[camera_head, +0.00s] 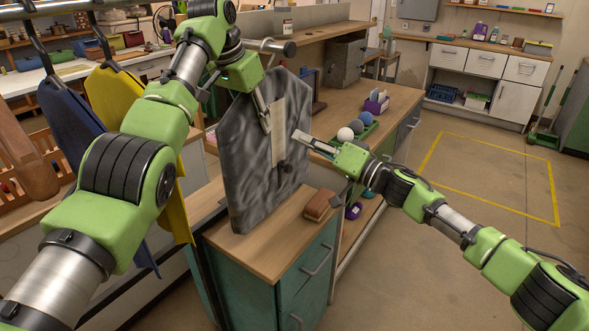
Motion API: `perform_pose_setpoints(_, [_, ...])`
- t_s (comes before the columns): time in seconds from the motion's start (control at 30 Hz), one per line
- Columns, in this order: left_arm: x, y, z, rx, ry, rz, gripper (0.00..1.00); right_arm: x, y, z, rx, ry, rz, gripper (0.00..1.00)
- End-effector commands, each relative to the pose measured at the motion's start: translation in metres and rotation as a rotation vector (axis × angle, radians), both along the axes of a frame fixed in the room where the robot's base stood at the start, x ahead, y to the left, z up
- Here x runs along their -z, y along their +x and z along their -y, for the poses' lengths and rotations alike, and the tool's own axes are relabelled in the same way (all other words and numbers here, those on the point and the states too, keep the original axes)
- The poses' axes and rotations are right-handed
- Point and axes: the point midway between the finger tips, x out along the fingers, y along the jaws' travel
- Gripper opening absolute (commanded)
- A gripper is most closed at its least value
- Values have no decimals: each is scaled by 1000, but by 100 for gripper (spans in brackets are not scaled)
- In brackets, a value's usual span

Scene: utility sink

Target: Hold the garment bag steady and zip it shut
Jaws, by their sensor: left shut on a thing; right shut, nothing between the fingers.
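The grey garment bag (246,178) hangs or stands upright over the wooden top of a green cabinet. A pale beige strip (278,125) runs down its middle, with a small dark piece (284,167) at its lower end that may be the zip pull. My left gripper (265,124) comes from above and is shut on the bag near the upper part of the strip; its fingers hide the exact grip. My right gripper (298,135) is shut and empty, its tips pointing left at the right side of the bag, above the dark piece. I cannot tell whether the tips touch it.
A brown brush or block (318,206) lies on the wooden top (270,246) right of the bag. Several balls (346,134) sit in a green tray behind my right gripper. Blue (70,125) and yellow (115,100) garments hang at left. The floor at right is clear.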

Motion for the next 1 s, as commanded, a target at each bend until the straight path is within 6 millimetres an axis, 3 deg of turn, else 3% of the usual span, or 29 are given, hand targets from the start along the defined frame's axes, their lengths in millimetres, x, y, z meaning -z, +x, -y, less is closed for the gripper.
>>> perform_pose_setpoints(0.17, [0, 0, -1, -1, 0, 0, 0, -7, 14, 4, 166, 309, -253, 0])
perform_pose_setpoints(0.37, [0, 0, -1, -2, 0, 1, 0, 25, 17, 29, 311, 572, -618, 0])
perform_pose_setpoints(0.7, [0, 0, -1, -1, 0, 1, 0, 101, -29, 59, 370, 806, -1177, 0])
perform_pose_setpoints(1.0, [-1, 0, 0, -1, 0, 1, 0, 117, -49, 65, 355, 839, -1309, 0])
